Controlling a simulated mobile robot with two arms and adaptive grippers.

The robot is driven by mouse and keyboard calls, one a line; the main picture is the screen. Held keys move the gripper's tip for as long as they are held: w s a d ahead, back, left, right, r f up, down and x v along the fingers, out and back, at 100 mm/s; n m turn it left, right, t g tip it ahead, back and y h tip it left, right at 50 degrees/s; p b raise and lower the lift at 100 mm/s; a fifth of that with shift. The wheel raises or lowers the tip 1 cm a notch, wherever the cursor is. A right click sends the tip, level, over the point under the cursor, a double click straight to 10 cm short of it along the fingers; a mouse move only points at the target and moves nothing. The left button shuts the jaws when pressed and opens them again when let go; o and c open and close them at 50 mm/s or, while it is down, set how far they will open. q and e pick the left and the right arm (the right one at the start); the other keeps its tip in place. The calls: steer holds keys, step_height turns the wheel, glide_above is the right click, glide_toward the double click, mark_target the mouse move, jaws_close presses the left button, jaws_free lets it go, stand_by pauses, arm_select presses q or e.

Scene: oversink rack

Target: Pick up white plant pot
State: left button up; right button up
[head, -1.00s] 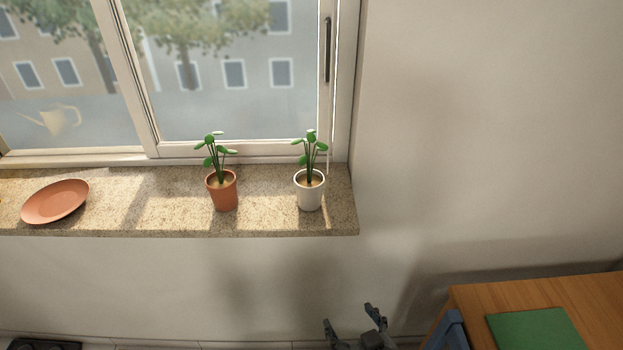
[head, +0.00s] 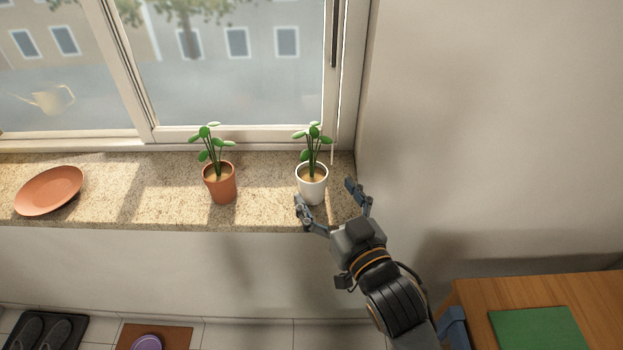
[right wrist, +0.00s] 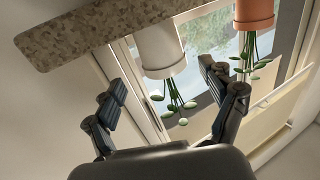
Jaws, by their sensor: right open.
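The white plant pot (head: 312,187) holds a green plant and stands upright near the right end of the stone windowsill. It also shows upside down in the right wrist view (right wrist: 159,46). My right gripper (head: 328,197) is open and empty, its fingers spread just in front of the pot in the head view. In the right wrist view the pot lies beyond and between the two fingers (right wrist: 160,95), with no clear contact. My left gripper is not in view.
An orange plant pot (head: 220,187) with a similar plant stands to the left on the windowsill (head: 120,212). A terracotta plate (head: 49,190) lies farther left. The window (head: 235,70) is behind the pots. A wooden table (head: 478,302) with a green item (head: 540,328) is at lower right.

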mark_target(319, 186)
steer(key=shift+w+a+r, duration=0.1)
steer(key=shift+w+a, duration=0.05)
steer(key=shift+w, duration=0.05)
steer(key=p+x, duration=0.1)
steer(key=x, duration=0.3)
steer(key=shift+w+a+r, duration=0.1)
steer(key=shift+w+a, duration=0.05)
steer(key=shift+a, duration=0.15)
steer(key=shift+w+a, duration=0.1)
steer(key=shift+w, duration=0.15)
steer(key=c, duration=1.4)
steer(key=shift+p, duration=0.3)
